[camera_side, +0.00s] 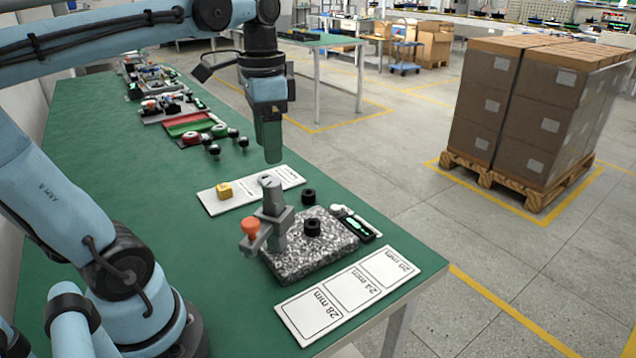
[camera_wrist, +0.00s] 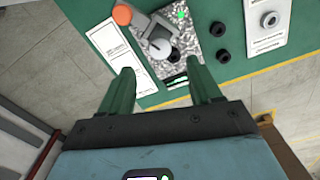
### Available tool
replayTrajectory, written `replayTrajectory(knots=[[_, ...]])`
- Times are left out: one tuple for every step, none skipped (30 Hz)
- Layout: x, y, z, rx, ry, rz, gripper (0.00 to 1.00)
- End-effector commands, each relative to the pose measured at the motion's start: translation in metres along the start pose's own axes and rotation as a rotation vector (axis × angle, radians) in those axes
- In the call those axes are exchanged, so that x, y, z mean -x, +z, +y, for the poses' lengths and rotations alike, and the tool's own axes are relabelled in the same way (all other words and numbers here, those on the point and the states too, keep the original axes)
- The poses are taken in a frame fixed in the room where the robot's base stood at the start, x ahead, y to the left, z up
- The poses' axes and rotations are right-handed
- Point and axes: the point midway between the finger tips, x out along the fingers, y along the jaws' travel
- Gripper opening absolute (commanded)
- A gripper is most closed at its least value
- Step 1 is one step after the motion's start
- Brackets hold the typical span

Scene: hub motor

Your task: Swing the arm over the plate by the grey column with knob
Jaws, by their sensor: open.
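A grey column (camera_side: 273,205) stands on a speckled granite plate (camera_side: 300,262). A short grey arm (camera_side: 256,241) reaches out from the column and carries an orange knob (camera_side: 250,226). In the side view the knob end points to the left, at or past the plate's edge. In the wrist view the column (camera_wrist: 160,42) and orange knob (camera_wrist: 122,14) lie ahead, at the upper left of the fingers. My gripper (camera_side: 272,158) hangs above and behind the column, pointing down. In the wrist view its two green fingers (camera_wrist: 162,88) are apart with nothing between them.
One black ring (camera_side: 312,227) lies on the plate, another (camera_side: 308,197) behind it. A dark gauge (camera_side: 355,223) lies along the right side. A white size card (camera_side: 362,294) lies in front. A second card (camera_side: 222,206) bears a yellow block (camera_side: 225,190) and grey ring. The left table area is clear.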

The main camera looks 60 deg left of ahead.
Motion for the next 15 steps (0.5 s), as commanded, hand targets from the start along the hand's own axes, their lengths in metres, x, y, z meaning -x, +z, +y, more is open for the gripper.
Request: replayTrajectory(knots=[[-0.009,0.0,0.0,0.0,0.0,0.0,0.63],[-0.014,0.0,0.0,0.0,0.0,0.0,0.63],[-0.021,0.0,0.0,0.0,0.0,0.0,0.63],[-0.025,0.0,0.0,-0.001,0.0,0.0,0.63],[-0.03,0.0,0.0,-0.001,0.0,0.0,0.63],[-0.036,0.0,0.0,-0.001,0.0,0.0,0.63],[-0.041,0.0,0.0,-0.001,0.0,0.0,0.63],[-0.045,0.0,0.0,-0.001,0.0,0.0,0.63],[-0.051,0.0,0.0,-0.001,0.0,0.0,0.63],[-0.055,0.0,0.0,-0.001,0.0,0.0,0.63],[-0.059,0.0,0.0,-0.001,0.0,0.0,0.63],[-0.064,0.0,0.0,-0.001,0.0,0.0,0.63],[-0.067,0.0,0.0,-0.001,0.0,0.0,0.63],[-0.07,0.0,0.0,-0.001,0.0,0.0,0.63],[-0.074,0.0,0.0,-0.001,0.0,0.0,0.63]])
